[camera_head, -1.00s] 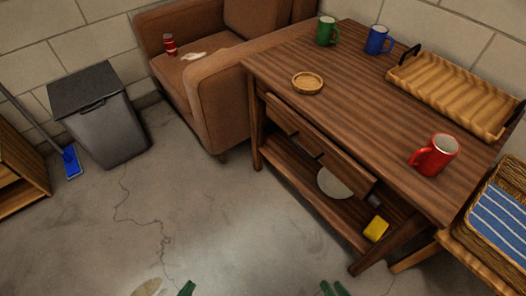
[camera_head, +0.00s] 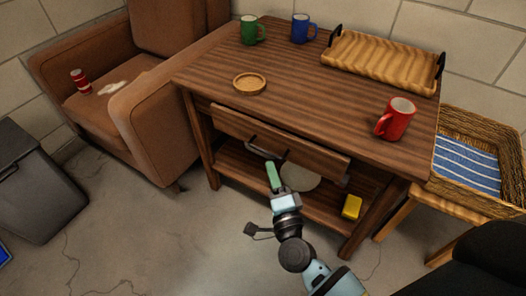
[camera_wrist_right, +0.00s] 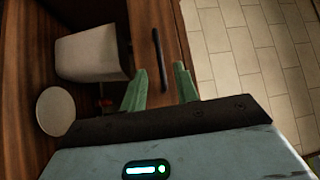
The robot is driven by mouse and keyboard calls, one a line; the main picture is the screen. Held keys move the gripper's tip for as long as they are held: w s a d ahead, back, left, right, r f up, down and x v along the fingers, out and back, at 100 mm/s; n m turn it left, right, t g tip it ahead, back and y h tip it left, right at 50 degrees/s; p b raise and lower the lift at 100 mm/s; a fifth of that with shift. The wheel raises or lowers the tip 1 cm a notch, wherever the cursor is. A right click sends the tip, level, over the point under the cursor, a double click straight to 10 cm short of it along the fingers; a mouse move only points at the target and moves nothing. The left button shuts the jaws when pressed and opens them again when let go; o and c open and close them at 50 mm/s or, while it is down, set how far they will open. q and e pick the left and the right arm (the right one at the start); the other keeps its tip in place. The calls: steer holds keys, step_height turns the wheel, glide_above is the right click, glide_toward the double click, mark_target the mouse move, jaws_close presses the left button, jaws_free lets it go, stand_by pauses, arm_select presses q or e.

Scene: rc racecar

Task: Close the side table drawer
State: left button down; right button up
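The wooden side table (camera_head: 330,110) stands in the middle of the head view. Its drawer (camera_head: 290,143) is partly open, with the front standing out from the table. The drawer's dark bar handle (camera_head: 262,150) also shows in the right wrist view (camera_wrist_right: 160,60). My right gripper (camera_head: 273,172) is just in front of the drawer, near the handle. In the right wrist view its two green fingers (camera_wrist_right: 159,80) are apart and empty, with the handle just beyond the tips. Contact cannot be told. My left gripper is out of view.
A red mug (camera_head: 396,119), green mug (camera_head: 252,30), blue mug (camera_head: 304,28), round coaster (camera_head: 250,83) and wooden tray (camera_head: 385,63) are on the tabletop. A yellow sponge (camera_head: 351,207) is on the lower shelf. An armchair (camera_head: 140,130) stands left, a wicker basket (camera_head: 480,125) right.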

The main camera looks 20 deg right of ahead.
mark_target(265, 152)
steer(key=w, duration=0.4)
steer(key=w+r+b, duration=0.1)
steer(key=w, duration=0.2)
steer(key=shift+w+d, duration=0.1)
steer(key=shift+d, duration=0.3)
steer(key=shift+c, duration=0.3)
jaws_close()
